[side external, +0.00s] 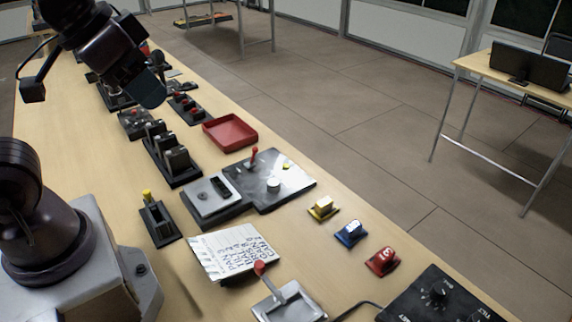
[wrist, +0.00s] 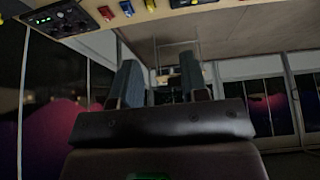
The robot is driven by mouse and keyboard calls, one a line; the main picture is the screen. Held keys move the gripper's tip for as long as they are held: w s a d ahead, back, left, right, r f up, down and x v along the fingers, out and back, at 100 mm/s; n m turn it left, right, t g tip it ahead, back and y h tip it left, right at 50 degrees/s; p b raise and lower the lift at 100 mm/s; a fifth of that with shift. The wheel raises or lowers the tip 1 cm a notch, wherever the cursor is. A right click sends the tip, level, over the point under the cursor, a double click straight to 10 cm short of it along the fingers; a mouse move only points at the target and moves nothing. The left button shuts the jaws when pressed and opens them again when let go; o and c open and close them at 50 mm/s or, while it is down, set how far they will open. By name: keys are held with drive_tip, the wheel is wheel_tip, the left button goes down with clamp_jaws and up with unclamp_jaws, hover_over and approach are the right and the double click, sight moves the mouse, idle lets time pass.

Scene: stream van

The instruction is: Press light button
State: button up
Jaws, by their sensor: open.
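No button is clearly marked as the light button. Three separate blocks stand on the table: a yellow one (side external: 323,208), a blue one (side external: 351,233) and a red one (side external: 382,261) with a white mark. They also show at the top of the wrist view, with red (wrist: 106,12), blue (wrist: 127,8) and yellow (wrist: 150,4). A dark panel (side external: 293,189) carries a red-topped lever (side external: 253,157), a white knob (side external: 273,185) and a small yellow spot. My gripper (side external: 152,88) is raised over the far part of the table. Its fingers (wrist: 160,80) are apart and empty in the wrist view.
A black knob panel (side external: 440,299) lies at the near right. A red tray (side external: 230,132), black switch units (side external: 172,158), a yellow-topped lever (side external: 147,196), a written notepad (side external: 232,252) and a red-knobbed lever (side external: 260,267) crowd the table. Floor lies beyond its right edge.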

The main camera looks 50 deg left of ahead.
clamp_jaws()
idle(1.5)
